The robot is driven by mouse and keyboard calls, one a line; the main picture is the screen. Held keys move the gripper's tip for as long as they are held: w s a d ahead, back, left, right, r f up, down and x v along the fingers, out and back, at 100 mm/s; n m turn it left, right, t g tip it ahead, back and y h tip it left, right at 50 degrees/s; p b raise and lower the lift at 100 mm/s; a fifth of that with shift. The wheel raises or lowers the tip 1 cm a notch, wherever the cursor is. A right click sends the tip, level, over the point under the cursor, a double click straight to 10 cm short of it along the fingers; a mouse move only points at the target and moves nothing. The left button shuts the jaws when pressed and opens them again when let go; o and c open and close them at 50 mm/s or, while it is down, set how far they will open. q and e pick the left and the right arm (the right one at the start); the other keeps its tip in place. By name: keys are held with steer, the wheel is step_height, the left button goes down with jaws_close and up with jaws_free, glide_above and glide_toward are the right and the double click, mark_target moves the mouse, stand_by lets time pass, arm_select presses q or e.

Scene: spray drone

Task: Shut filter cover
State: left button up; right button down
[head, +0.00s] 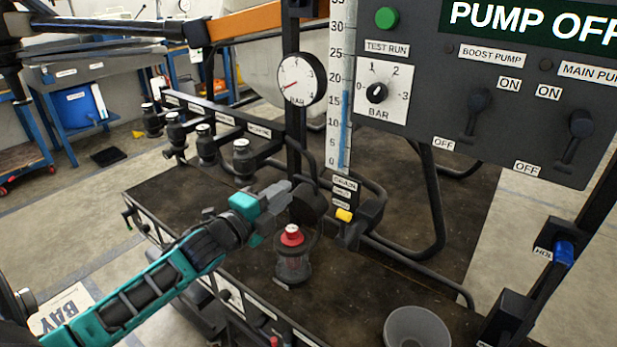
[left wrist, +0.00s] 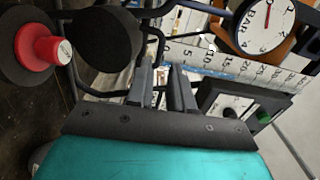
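A filter housing (head: 291,262) with a clear-looking dark bowl and a red knob on top stands on the bench. The red knob shows at the upper left in the left wrist view (left wrist: 45,48). A dark round disc (head: 306,204), which looks like the filter cover, stands upright behind the housing; it also shows in the left wrist view (left wrist: 103,40). My left gripper (head: 284,194) is just left of the disc and above the housing. Its two fingers (left wrist: 160,88) are apart with nothing between them. Contact with the disc cannot be told. My right gripper is out of view.
A yellow-handled drain valve (head: 344,215) and black pipes are right of the disc. A pressure gauge (head: 301,79) and a scale tube (head: 341,100) rise behind. The control panel (head: 440,110) hangs at upper right. A grey funnel-like cup (head: 416,328) is at front right.

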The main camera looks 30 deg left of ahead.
mark_target(302, 180)
arm_select(q)
steer(key=w, duration=0.9)
steer(key=shift+w+d+b, duration=0.25)
steer(key=shift+d+b, duration=0.15)
steer(key=shift+c, duration=0.2)
jaws_close()
